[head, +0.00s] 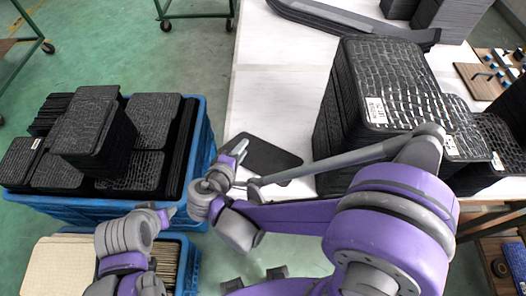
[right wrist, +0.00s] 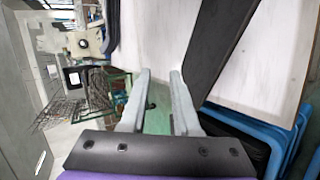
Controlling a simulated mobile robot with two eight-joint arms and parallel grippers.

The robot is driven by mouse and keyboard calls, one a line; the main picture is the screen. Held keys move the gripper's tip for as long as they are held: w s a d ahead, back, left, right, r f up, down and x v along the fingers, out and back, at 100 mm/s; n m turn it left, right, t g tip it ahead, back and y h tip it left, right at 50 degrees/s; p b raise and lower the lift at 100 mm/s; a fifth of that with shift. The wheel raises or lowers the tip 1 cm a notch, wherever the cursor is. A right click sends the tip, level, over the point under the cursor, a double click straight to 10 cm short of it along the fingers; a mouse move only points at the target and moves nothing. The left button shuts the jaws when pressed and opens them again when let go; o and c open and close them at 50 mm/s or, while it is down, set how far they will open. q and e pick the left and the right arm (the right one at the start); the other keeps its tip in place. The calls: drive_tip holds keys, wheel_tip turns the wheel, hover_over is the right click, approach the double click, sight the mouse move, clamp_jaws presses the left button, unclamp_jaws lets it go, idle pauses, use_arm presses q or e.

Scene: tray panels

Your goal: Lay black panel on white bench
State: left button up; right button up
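A thin black panel (head: 266,156) lies flat on the white bench (head: 278,85) near its left edge, close to my right gripper. Its left end is partly covered by the gripper. My right gripper (head: 241,162) is at the panel's left end. In the right wrist view its two grey fingers (right wrist: 161,80) stand apart with nothing between them, and the dark panel (right wrist: 222,40) runs beside the right-hand finger. My left gripper (head: 166,213) is low beside the blue crate; its fingers are too small to judge.
A blue crate (head: 100,208) at the left holds stacks of black panels (head: 90,125). A tall stack of black panels (head: 385,85) stands on the bench at the right. A lower blue crate (head: 192,268) sits at the bottom left. The bench middle is clear.

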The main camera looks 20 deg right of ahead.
drive_tip(key=shift+s+a+r, duration=0.15)
drive_tip(key=shift+r, duration=0.45)
drive_tip(key=shift+s, duration=0.15)
drive_tip(key=s+d+m+g+y, duration=0.4)
drive_tip(key=s+d+m+y, duration=0.2)
drive_tip(key=s+d+m, duration=0.5)
drive_tip(key=shift+s+d+r+y, duration=0.2)
drive_tip(key=shift+s+d+y, duration=0.2)
drive_tip(key=shift+d, duration=0.35)
